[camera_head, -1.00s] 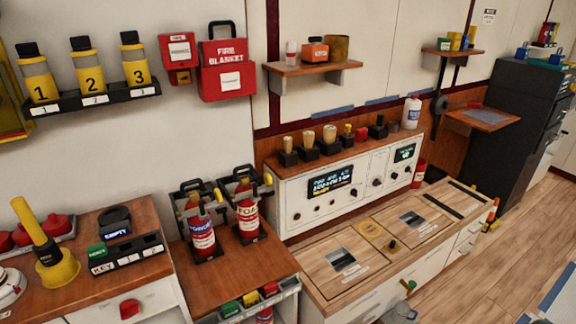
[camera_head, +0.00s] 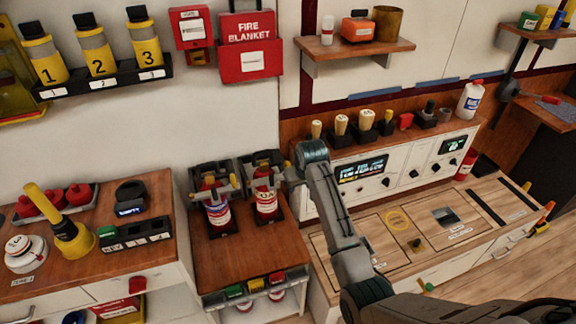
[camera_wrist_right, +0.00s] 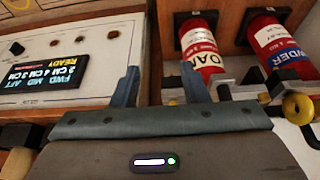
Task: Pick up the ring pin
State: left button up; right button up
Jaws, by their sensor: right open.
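Two red fire extinguishers stand in black racks on the wooden counter: the one labelled POWDER (camera_head: 217,208) on the left and the one labelled FOAM (camera_head: 265,200) on the right. Small yellow parts show at their tops, too small to tell apart there. In the right wrist view a yellow ring (camera_wrist_right: 297,107) sits at the right, by the POWDER extinguisher (camera_wrist_right: 283,45). My right gripper (camera_wrist_right: 160,85) is open and empty, its fingers pointing at the FOAM extinguisher side (camera_wrist_right: 199,45). In the head view it is beside the FOAM rack, mostly hidden by my wrist. My left gripper is out of view.
The breaker console (camera_head: 385,168) stands to the right, with wooden-topped handles above it. A shelf (camera_head: 355,50) juts from the wall above. A rail of green, yellow and red blocks (camera_head: 256,287) runs below the counter. The counter front (camera_head: 240,255) is clear.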

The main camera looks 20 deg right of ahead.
aim_at(288, 164)
jog(key=w+a+r, duration=0.1)
jog(key=w+r, duration=0.4)
jog(key=r, duration=0.6)
jog(key=x, duration=0.1)
jog(key=p+x, duration=0.1)
jog(key=x, duration=0.3)
jog(key=shift+w+a+p, duration=0.1)
jog(key=shift+a+p, duration=0.15)
jog(key=shift+p, duration=0.15)
jog(key=x, duration=0.1)
jog(key=p+x, duration=0.1)
jog(key=x, duration=0.2)
jog(key=shift+s+f+p, duration=0.1)
jog(key=shift+s+p, duration=0.25)
jog(key=shift+p, duration=0.05)
jog(key=shift+w+f, duration=0.25)
jog(key=shift+f, duration=0.35)
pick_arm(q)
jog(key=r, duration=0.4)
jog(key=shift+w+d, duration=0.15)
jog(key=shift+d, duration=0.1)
pick_arm(e)
grip_shut()
